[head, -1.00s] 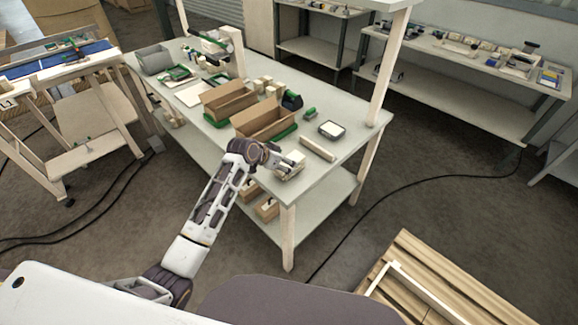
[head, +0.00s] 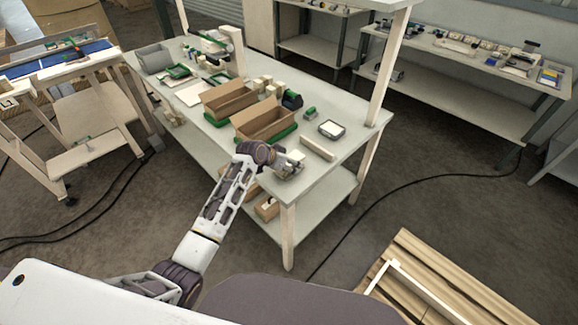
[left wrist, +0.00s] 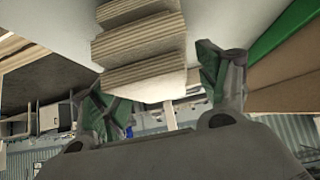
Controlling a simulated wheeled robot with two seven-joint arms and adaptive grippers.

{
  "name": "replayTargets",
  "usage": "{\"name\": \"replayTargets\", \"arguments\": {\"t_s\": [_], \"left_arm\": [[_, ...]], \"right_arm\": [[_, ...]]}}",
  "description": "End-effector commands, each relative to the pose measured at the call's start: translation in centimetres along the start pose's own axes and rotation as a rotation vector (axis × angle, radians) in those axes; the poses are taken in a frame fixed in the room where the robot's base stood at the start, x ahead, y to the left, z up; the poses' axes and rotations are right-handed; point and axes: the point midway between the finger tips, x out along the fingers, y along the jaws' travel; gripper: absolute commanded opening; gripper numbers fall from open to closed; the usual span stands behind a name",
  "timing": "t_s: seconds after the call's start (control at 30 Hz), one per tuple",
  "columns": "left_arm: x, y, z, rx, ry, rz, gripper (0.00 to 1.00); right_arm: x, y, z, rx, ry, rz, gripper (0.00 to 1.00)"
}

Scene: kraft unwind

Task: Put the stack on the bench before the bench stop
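The stack (left wrist: 140,45) is a pale, layered block with tan edges in the left wrist view. In the head view my left gripper (head: 288,168) is at the near edge of the bench (head: 345,158), with a pale bit of the stack (head: 297,155) showing at the fingers. I cannot tell whether the stack touches the bench top. The bench stop (head: 317,148), a pale wooden bar, lies just right of the gripper. My right gripper is not in view.
Open cardboard boxes (head: 265,118) stand on the bench left of the gripper, on a green base. A bench post (head: 390,65) rises at the right. Some bare bench top lies near the stop.

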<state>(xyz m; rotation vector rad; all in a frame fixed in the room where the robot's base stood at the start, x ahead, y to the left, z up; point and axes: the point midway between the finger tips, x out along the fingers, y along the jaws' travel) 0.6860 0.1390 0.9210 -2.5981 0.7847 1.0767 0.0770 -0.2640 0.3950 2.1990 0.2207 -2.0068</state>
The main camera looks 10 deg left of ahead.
Motion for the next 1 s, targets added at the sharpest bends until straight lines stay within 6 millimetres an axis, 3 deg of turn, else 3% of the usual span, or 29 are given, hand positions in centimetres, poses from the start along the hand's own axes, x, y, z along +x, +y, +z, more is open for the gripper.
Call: {"name": "replayTargets", "arguments": {"t_s": [0.07,0.4,0.77,1.0], "left_arm": [[0.0,0.0,0.0,0.0,0.0,0.0,0.63],[0.0,0.0,-0.1,0.0,0.001,0.0,0.2],[-0.4,-0.1,-0.4,0.001,0.002,-0.001,0.18],[-2.0,-0.1,-2.1,0.003,0.004,-0.003,0.18]], "right_arm": [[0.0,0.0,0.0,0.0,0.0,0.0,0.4],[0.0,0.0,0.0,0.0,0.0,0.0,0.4],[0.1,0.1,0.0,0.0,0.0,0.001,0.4],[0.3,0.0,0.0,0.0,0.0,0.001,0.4]]}}
